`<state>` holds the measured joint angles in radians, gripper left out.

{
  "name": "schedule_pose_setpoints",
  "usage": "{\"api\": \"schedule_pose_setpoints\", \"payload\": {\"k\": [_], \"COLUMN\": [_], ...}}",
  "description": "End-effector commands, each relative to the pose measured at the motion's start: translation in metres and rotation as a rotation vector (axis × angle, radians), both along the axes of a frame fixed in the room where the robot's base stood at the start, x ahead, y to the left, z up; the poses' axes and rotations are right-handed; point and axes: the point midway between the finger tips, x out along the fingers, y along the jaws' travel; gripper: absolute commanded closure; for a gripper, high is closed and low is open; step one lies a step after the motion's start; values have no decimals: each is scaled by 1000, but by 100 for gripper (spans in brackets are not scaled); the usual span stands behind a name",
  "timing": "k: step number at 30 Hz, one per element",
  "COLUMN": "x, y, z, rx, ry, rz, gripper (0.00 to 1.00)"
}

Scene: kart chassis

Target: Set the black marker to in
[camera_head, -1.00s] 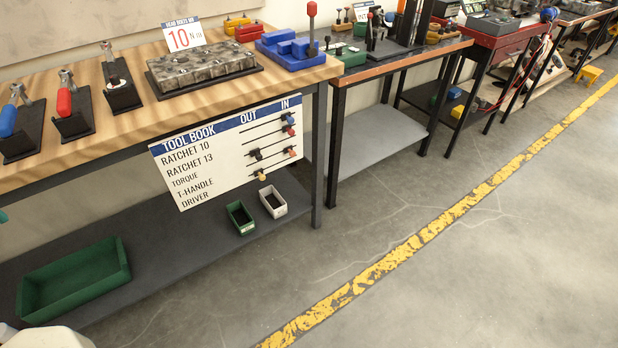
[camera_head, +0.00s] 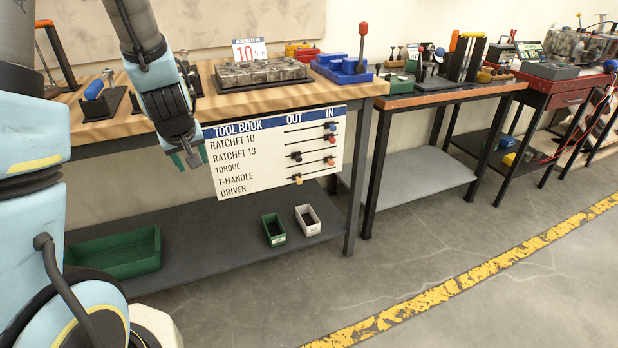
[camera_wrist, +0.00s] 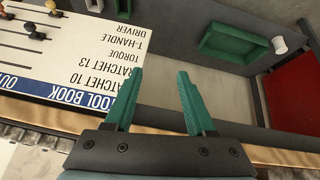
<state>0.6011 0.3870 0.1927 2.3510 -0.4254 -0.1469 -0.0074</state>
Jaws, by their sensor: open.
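The white tool board (camera_head: 255,165) hangs at the bench front, with OUT and IN columns and sliding markers on slots. The black marker (camera_head: 296,157) sits at the OUT side; it also shows in the wrist view (camera_wrist: 28,27). A blue marker (camera_head: 330,126), a red marker (camera_head: 332,138) and an orange-red marker (camera_head: 328,160) sit at the IN side. A yellowish marker (camera_head: 297,179) sits at the OUT side. My gripper (camera_head: 189,160) is by the board's left edge, clear of the markers. Its green fingers (camera_wrist: 158,90) are apart and empty.
The benchtop (camera_head: 215,103) above holds tool stands and a metal block (camera_head: 260,73). On the lower shelf are a large green tray (camera_head: 115,252), a small green bin (camera_head: 273,230) and a white bin (camera_head: 308,220). Open floor lies in front.

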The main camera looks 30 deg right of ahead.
Motion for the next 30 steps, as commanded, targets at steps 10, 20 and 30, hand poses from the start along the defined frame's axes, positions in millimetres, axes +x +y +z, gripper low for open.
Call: {"api": "schedule_pose_setpoints", "payload": {"k": [10, 20, 30], "x": [55, 17, -60], "y": [-113, -234, -293], "z": [-125, -177, -176], "rx": [48, 56, -18], "ry": [-429, -1037, -1405], "rz": [45, 16, -7], "gripper": [44, 44, 44]}}
